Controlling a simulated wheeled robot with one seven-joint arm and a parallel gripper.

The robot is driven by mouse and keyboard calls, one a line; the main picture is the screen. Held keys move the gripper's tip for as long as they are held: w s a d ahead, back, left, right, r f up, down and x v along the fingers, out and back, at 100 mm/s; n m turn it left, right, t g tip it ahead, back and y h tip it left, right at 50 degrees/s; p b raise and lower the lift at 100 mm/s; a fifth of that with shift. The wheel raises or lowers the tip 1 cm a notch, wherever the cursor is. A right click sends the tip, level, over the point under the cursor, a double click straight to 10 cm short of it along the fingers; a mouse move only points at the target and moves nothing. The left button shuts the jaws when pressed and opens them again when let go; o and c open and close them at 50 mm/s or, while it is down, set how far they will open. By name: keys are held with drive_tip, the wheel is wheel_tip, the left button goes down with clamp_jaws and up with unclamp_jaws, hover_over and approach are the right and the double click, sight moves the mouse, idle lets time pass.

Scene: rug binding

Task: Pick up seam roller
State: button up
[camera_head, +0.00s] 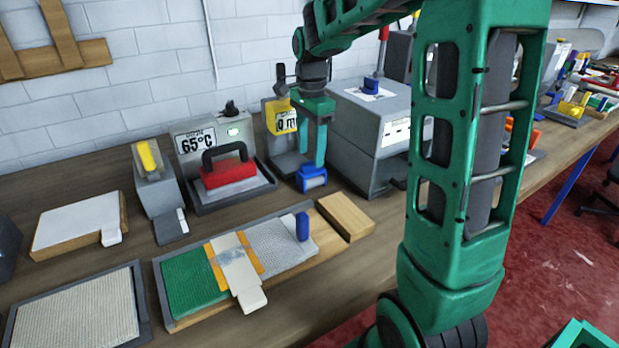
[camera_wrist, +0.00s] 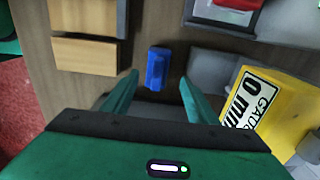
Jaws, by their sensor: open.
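A small blue object (camera_head: 312,179), likely the seam roller, stands on the wooden bench in front of the yellow-faced gauge. It also shows in the wrist view (camera_wrist: 157,67), centred ahead of the gap between my fingertips. My gripper (camera_head: 312,164) points down just above it with its two green fingers apart. In the wrist view my gripper (camera_wrist: 157,82) is open with nothing clearly held. Whether the fingertips reach down beside the blue object, I cannot tell.
The yellow gauge (camera_head: 281,118) stands close behind; the large grey box (camera_head: 375,130) is at the right. A wooden block (camera_head: 345,216) and a rug board with a blue peg (camera_head: 302,227) lie in front.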

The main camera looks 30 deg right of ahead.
sight(311, 170)
drive_tip(key=shift+s+f, duration=0.15)
drive_tip(key=shift+f, duration=1.95)
drive_tip(key=shift+s+f, duration=0.1)
drive_tip(key=shift+f, duration=1.95)
clamp_jaws()
